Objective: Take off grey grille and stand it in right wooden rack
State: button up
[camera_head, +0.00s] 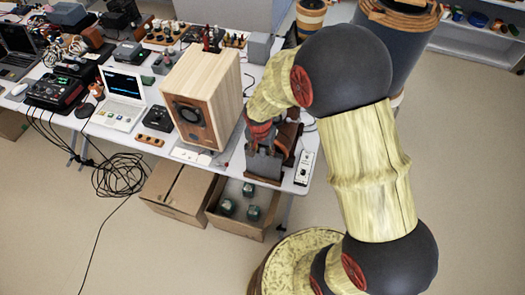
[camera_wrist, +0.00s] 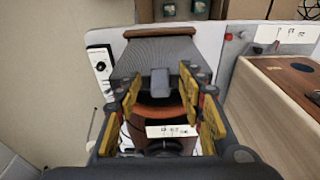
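The grey grille (camera_wrist: 158,52) is a ribbed grey panel, tilted in a brown wooden rack (camera_wrist: 160,33); the rack's end rail shows along its far edge. In the head view the grille (camera_head: 264,166) is at the table's front edge, right of the wooden speaker (camera_head: 222,88). The speaker's front is bare and its dark cone shows. My gripper (camera_wrist: 163,92) is open, with its yellow-padded fingers apart on either side of a grey tab on the grille. I cannot tell whether they touch it. In the head view my gripper (camera_head: 261,142) is over the grille, and my arm partly hides the rack.
The speaker (camera_wrist: 285,95) stands close beside my gripper in the wrist view. A white switch box (camera_head: 304,168) lies right of the rack. Cardboard boxes (camera_head: 172,190) stand below the table's front.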

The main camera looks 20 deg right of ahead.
notch_tip(320, 180, up, 12)
jog(key=s+a, duration=0.1)
jog(key=shift+s+f, duration=0.2)
jog(key=shift+s, duration=0.05)
jog(key=s+d+r+n+t+b, duration=0.1)
jog(key=s+r+n+t+b, duration=0.1)
jog(key=s, duration=0.7)
jog(key=s+d+r+n+t+y+b, duration=0.1)
jog(key=s+r+n+t+b, duration=0.1)
jog(key=s+r+n+b, duration=0.3)
jog(key=s+r+b, duration=0.2)
jog(key=s+r, duration=0.2)
jog(key=s, duration=0.1)
jog(key=shift+r, duration=0.2)
